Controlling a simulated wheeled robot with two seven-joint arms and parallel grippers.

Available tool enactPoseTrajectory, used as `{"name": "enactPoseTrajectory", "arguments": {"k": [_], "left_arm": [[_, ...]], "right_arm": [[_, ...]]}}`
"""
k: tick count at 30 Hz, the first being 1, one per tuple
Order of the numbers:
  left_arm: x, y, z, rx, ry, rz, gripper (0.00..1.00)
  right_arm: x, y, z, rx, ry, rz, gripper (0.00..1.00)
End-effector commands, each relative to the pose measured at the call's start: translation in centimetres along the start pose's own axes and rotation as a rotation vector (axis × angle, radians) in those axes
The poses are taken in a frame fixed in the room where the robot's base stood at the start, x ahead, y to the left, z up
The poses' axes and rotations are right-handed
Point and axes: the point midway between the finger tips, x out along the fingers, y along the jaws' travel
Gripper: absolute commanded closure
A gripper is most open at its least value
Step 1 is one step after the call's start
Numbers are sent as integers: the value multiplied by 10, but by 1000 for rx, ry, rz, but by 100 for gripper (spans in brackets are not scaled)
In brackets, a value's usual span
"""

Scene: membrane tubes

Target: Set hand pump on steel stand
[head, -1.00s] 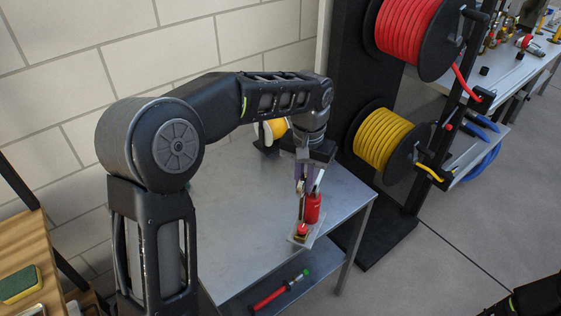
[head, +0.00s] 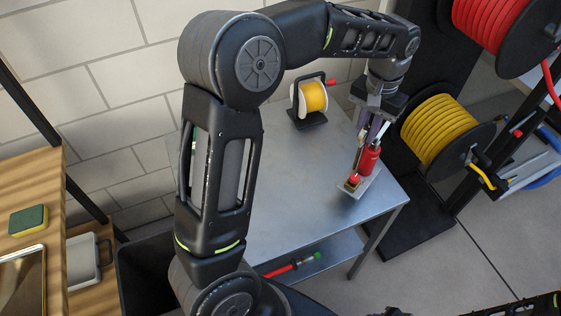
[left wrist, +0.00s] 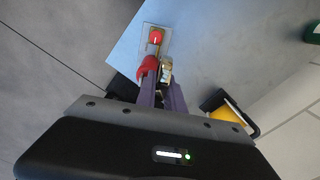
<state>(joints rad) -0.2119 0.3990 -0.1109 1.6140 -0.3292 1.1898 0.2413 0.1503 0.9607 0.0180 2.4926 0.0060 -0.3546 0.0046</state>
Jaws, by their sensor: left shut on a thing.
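The hand pump (head: 369,160) has a red cylinder, a red knob and a flat grey base plate. My left gripper (head: 374,127) points down and is shut on its upper part. The pump is upright over the right side of the steel stand (head: 290,215), a grey metal table, near its right front corner. I cannot tell whether the base plate touches the top. In the left wrist view the pump's red knob (left wrist: 155,37) and plate show beyond the fingers, over the steel top (left wrist: 215,45). My right gripper is out of view.
A yellow reel (head: 312,97) stands at the back of the stand. A red tool (head: 290,266) lies on the lower shelf. A rack with a yellow hose reel (head: 440,130) and a red one (head: 500,30) is close on the right. The middle of the steel top is clear.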

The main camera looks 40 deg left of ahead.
Motion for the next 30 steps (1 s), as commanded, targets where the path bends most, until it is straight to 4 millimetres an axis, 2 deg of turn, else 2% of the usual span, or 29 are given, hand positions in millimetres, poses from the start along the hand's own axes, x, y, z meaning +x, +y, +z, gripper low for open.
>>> {"name": "enactPoseTrajectory", "arguments": {"k": [3, 9, 14, 20, 24, 30], "left_arm": [[-2, 0, -1, 0, 3, 1, 100], [-3, -5, 2, 12, 3, 3, 100], [-9, -23, 12, 56, 3, 7, 100], [-22, -62, 40, 164, 6, 13, 100], [-33, -93, 69, 270, 8, 13, 100], [-44, -123, 106, 398, 7, 7, 100]], "right_arm": [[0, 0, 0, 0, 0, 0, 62], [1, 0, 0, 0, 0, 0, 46], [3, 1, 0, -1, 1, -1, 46], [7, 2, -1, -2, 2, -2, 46], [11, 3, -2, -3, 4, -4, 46], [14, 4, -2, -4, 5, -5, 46]]}}
